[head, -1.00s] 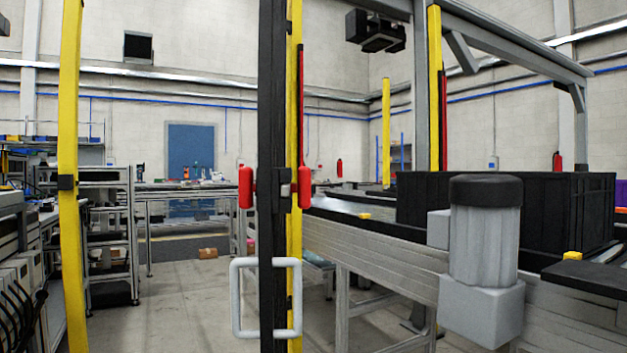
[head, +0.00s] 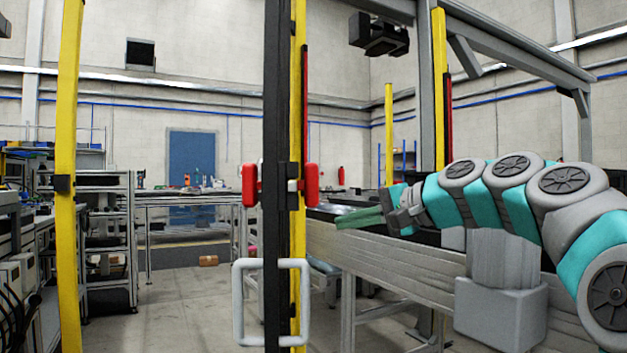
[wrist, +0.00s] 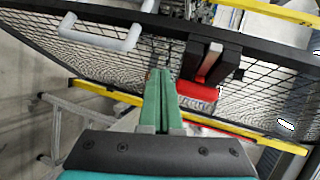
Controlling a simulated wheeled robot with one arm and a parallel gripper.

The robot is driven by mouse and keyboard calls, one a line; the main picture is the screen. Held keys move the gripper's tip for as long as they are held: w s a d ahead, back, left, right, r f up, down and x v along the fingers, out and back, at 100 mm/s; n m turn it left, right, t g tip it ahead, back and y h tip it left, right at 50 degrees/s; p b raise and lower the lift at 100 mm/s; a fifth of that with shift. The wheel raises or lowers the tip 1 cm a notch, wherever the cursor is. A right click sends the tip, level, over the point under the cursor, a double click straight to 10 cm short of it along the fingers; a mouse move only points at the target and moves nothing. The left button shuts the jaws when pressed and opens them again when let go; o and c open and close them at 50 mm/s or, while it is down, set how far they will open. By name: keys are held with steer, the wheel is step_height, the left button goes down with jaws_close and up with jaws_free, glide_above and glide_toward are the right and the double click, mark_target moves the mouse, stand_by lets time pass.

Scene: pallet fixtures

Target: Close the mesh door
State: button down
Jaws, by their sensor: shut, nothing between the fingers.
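The mesh door (head: 277,120) stands open, seen edge-on in the head view as a black upright frame in front of a yellow post (head: 298,130). It carries red latch handles (head: 250,185) and a light grey pull handle (head: 237,300). In the wrist view its black mesh (wrist: 80,52) spans the picture, with the grey handle (wrist: 100,38) at upper left and a red handle (wrist: 198,95) right of my fingers. My gripper (head: 342,218) is shut and empty, right of the door in the head view. Its green fingers (wrist: 162,75) point at the mesh; contact cannot be told.
Another yellow post (head: 67,120) with a black fitting stands at left, with open floor (head: 190,280) between it and the door. A conveyor (head: 390,265) with a grey motor housing (head: 500,310) lies at right, below my arm. Shelving (head: 105,235) stands behind the left post.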

steer(key=w+d+r+m+t+y, duration=0.15)
steer(key=w+d+r, duration=0.25)
steer(key=r, duration=0.5)
glide_toward(312, 174)
steer(key=x, duration=0.4)
steer(key=a, duration=0.2)
steer(key=s+a+t, duration=0.1)
steer(key=shift+a+f+y, duration=0.1)
steer(key=shift+f+y, duration=0.15)
steer(key=shift+f, duration=0.1)
steer(key=shift+a, duration=0.55)
steer(key=shift+a+r, duration=0.1)
